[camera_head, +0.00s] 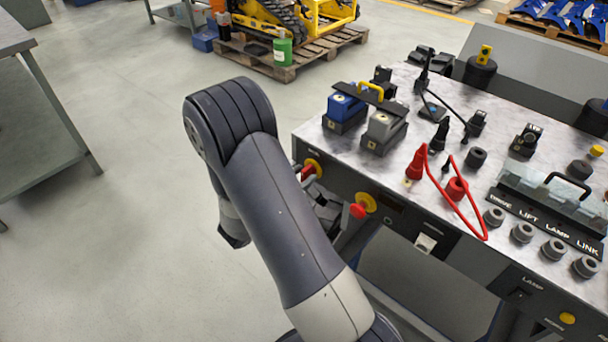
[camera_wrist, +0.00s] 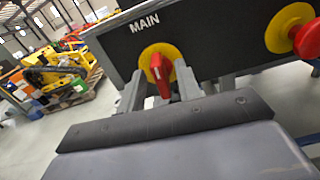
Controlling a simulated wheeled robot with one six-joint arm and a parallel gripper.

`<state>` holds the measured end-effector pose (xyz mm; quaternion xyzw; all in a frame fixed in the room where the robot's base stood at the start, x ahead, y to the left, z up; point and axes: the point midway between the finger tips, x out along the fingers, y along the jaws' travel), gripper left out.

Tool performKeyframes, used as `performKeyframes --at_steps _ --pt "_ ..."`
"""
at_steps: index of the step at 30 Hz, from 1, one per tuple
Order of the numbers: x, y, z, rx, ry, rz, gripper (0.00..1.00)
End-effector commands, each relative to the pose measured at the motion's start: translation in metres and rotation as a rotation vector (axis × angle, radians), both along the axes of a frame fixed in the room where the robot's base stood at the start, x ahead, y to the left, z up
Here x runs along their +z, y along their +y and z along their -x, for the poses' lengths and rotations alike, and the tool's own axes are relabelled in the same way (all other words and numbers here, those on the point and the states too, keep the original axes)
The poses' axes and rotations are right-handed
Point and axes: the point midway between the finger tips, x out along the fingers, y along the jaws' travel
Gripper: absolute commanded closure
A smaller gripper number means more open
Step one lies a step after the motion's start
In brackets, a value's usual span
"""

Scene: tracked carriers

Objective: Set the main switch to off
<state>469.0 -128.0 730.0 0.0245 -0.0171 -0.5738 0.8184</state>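The main switch is a red handle (camera_wrist: 161,75) on a round yellow plate under the word MAIN, on the dark front panel. In the wrist view the handle points down, tilted slightly. In the head view the switch (camera_head: 311,170) is at the panel's left end, partly hidden by my gripper. My gripper (camera_wrist: 160,88) is at the switch with one finger on each side of the handle. The fingers stand apart, with a gap visible on the left; whether the right finger touches cannot be told.
The bench top (camera_head: 330,142) carries battery blocks (camera_head: 345,106), a red cable (camera_head: 455,205) and several connectors. A grey table (camera_head: 45,95) stands left; the floor between is clear.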

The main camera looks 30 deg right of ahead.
Motion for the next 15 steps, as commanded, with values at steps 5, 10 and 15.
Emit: performKeyframes --at_steps 5,10,15 --pt "-0.0001 -0.0109 -0.0036 -0.001 0.000 -0.001 0.67" --pt "0.0000 -0.0125 -0.0044 0.001 0.000 0.000 0.67" --pt "0.0000 -0.0122 -0.0044 0.001 0.000 0.000 0.70"
